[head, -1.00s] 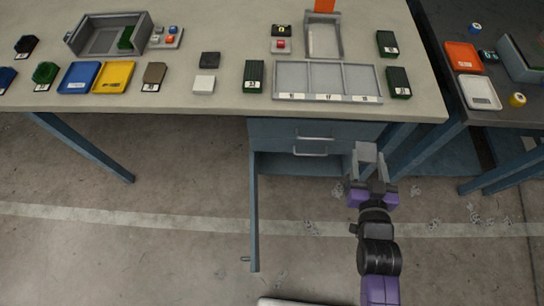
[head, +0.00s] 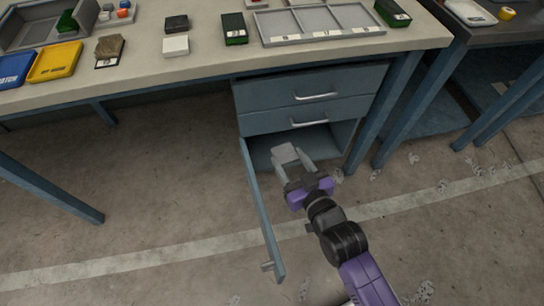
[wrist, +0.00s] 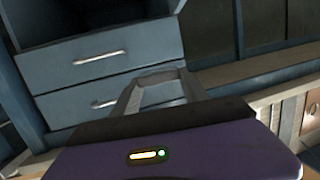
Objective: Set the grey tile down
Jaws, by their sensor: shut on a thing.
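My gripper (head: 294,163) is shut on the grey tile (head: 284,153), a small light-grey piece at the fingertips in the head view. It is held in the air in front of the open lower compartment (head: 318,143) of the blue cabinet, below the drawers. No surface touches the tile that I can see.
The cabinet door (head: 262,212) hangs open just left of my gripper. Two shut drawers (head: 314,97) with handles are above the compartment. On the bench are a grey three-part tray (head: 318,40), a white block (head: 176,45) and a yellow tray (head: 55,62).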

